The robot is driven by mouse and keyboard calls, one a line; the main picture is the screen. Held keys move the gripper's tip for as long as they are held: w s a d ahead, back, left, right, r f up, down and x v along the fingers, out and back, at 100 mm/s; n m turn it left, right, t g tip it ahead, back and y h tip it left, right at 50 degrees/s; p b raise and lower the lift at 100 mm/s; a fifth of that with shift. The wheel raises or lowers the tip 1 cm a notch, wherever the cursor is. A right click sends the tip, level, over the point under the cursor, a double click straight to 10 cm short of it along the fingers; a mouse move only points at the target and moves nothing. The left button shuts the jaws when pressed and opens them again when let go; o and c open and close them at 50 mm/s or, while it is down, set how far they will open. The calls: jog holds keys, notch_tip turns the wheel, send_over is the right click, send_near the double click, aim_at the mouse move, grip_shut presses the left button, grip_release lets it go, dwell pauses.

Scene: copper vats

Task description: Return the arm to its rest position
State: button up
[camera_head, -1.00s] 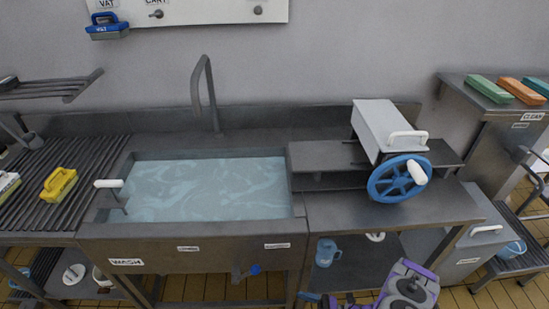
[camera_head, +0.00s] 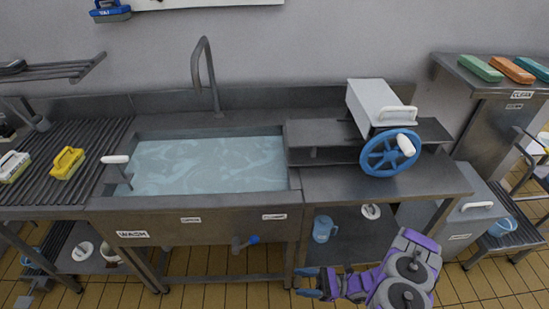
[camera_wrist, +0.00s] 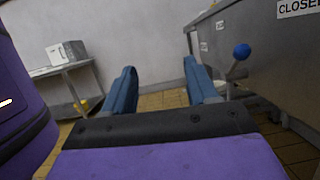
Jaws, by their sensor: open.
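My arm, purple and grey, is folded low at the bottom right of the head view, in front of the counter. My gripper (camera_head: 310,284) points left there, below the front edge of the sink unit. In the wrist view my gripper (camera_wrist: 160,88) shows two blue fingers spread apart with nothing between them. Beyond the fingers are tiled floor and a grey wall. The blue-knobbed drain valve (camera_wrist: 241,52) of the sink is to the right of the fingers, apart from them; it also shows in the head view (camera_head: 252,239).
The sink (camera_head: 215,165) holds bluish water. A grey box with a blue wheel (camera_head: 390,152) stands on the counter. A blue jug (camera_head: 324,229) sits on the shelf below. A yellow-handled brush (camera_head: 67,163) lies on the left rack. A side table with a white box (camera_wrist: 67,53) stands farther off.

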jog(key=s+a+r+n+g+h, duration=0.2)
jog(key=s+r+n+g+h, duration=0.3)
jog(key=r, duration=0.6)
jog(key=a+r+n+g+h, duration=0.1)
jog(key=r+n+g+h, duration=0.45)
jog(key=r, duration=0.55)
jog(key=s+d+r+n+t+h, duration=0.3)
jog(key=s+r+n+t+h, duration=0.1)
jog(key=s, duration=0.3)
jog(key=s+d+r+n+t+h, duration=0.4)
jog(key=s+r+t+h, duration=0.1)
jog(key=s+r+h, duration=0.2)
jog(key=shift+s+d+r, duration=0.15)
jog(key=shift+s+r, duration=0.1)
jog(key=shift+s, duration=0.45)
